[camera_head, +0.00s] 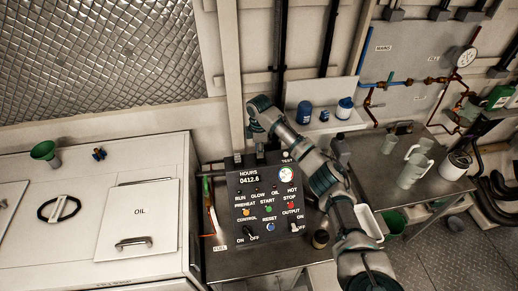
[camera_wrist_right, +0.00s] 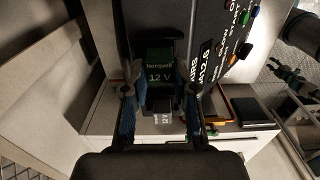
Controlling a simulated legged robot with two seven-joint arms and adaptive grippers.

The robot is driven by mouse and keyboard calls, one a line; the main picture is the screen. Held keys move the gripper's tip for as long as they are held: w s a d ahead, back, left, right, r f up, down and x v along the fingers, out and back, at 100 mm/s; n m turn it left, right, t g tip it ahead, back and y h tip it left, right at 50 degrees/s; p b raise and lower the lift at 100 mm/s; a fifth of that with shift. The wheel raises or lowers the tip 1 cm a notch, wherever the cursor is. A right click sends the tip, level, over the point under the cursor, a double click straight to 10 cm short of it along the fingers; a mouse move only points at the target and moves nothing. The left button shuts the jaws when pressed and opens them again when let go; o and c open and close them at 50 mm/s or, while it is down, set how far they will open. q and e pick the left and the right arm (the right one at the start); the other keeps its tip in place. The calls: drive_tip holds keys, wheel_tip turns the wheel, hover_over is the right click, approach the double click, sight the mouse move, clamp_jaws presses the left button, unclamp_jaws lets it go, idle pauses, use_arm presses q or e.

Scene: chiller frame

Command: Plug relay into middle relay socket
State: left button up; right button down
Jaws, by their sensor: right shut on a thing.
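My right gripper (camera_wrist_right: 160,82) shows in the right wrist view with its two blue fingers shut on a dark relay (camera_wrist_right: 160,67) with a green label reading "12 V". A smaller grey block (camera_wrist_right: 162,117), also marked "12 V", shows between the fingers. In the head view my right arm reaches over the control panel (camera_head: 270,190), and its hand is just behind the panel's back edge. The middle relay socket cannot be made out; whether the relay touches a socket cannot be told. My left gripper is not in view.
The panel face also shows in the wrist view (camera_wrist_right: 236,40), close to the right finger. A white oil cabinet (camera_head: 140,215) stands at left. Blue containers (camera_head: 304,112) sit on a ledge behind, and jugs (camera_head: 412,170) stand on the bench at right.

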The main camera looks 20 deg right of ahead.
drive_tip(key=shift+f, duration=0.55)
drive_tip(key=c, duration=0.8)
unclamp_jaws()
drive_tip(key=shift+c, duration=0.2)
wheel_tip(320, 180, up, 12)
drive_tip(key=shift+f, duration=0.1)
